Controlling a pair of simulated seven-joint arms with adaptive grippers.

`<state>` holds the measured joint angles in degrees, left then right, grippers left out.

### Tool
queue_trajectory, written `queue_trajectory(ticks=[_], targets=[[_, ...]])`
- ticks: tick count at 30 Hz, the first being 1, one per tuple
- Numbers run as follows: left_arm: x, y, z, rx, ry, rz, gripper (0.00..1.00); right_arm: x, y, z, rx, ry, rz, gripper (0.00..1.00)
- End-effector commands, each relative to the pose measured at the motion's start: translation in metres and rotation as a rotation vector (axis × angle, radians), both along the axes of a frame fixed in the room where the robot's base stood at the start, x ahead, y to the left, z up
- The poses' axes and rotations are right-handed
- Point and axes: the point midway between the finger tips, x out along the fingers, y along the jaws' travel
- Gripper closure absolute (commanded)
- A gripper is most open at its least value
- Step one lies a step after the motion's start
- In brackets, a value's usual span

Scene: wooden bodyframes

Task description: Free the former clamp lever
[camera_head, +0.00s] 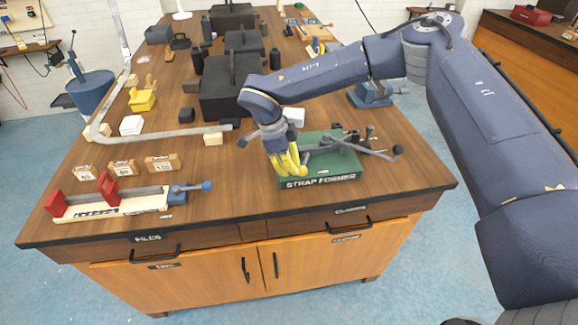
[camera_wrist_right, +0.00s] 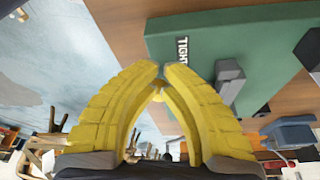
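The strap former (camera_head: 318,183) is a green base at the table's front right, with grey metal parts on top. A long lever with a black ball knob (camera_head: 397,150) reaches out to its right. A second dark knob (camera_head: 242,142) shows left of my right gripper; its rod is partly hidden, so I cannot tell what it joins. My right gripper (camera_head: 304,174) points down at the base's left side, its yellow fingertips together. In the wrist view the fingertips (camera_wrist_right: 162,76) meet beside the green base (camera_wrist_right: 215,40) and its "TIGHT" label. No lever clearly shows between them. My left gripper is out of view.
A bent grey strap (camera_head: 160,133) lies on the table left of the former. Several labelled wooden blocks (camera_head: 122,166) and a red-handled bench tool (camera_head: 130,198) stand at front left. Dark boxes (camera_head: 228,100) stand behind. The front middle is clear.

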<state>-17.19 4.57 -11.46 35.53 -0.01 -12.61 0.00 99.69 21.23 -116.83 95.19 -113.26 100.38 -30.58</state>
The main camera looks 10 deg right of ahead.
Motion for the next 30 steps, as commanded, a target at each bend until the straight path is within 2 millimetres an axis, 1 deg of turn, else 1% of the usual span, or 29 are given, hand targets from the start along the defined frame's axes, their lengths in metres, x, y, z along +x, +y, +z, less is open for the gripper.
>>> queue_trajectory(ticks=[15,30], targets=[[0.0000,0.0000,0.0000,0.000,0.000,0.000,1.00,-0.0056,-0.0053,-0.0004,-0.001,0.002,0.079,1.00],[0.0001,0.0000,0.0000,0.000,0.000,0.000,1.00,-0.0080,-0.0073,-0.0003,-0.002,0.002,0.115,1.00]])
